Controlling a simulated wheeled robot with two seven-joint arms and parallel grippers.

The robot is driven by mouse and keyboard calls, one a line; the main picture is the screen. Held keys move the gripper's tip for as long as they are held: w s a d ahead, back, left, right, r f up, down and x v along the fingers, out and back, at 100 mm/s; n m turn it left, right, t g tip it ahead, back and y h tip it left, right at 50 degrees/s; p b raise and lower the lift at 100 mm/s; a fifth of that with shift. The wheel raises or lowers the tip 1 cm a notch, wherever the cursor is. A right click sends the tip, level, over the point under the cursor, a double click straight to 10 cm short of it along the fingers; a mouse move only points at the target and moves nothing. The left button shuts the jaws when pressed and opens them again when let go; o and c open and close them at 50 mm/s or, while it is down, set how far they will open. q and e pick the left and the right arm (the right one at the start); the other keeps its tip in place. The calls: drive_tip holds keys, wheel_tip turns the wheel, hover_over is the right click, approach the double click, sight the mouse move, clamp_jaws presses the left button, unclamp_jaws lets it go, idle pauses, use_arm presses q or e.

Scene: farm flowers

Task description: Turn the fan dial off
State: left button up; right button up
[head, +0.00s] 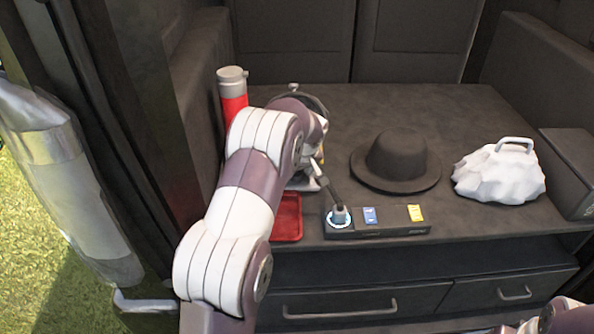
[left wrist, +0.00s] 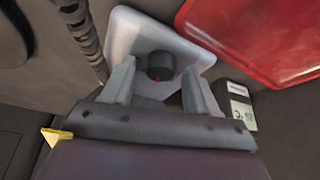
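The fan (head: 304,184) stands at the back left of the dark surface, mostly hidden behind my left arm. In the left wrist view its pale grey base (left wrist: 130,32) carries a round black dial (left wrist: 160,66) with a small red mark. My left gripper (left wrist: 158,78) is open, its two fingers apart on either side of the dial. I cannot tell whether the fingers touch it. In the head view the left fingers are hidden by my arm. My right gripper is not in view; only part of my right arm shows at the bottom right.
A red tray (head: 289,218) lies in front of the fan. A red bottle (head: 233,95) stands behind my arm. A black hat (head: 396,161) and a white lumpy bag (head: 500,174) lie right.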

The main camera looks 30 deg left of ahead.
use_arm(q)
drive_tip(key=shift+r, duration=0.1)
drive_tip(key=p+v, duration=0.1)
drive_tip(key=v, duration=1.1)
drive_tip(key=shift+d+r+p, duration=0.15)
drive_tip(key=shift+r+p, duration=0.05)
drive_tip(key=shift+p, duration=0.15)
drive_tip(key=shift+r, duration=0.1)
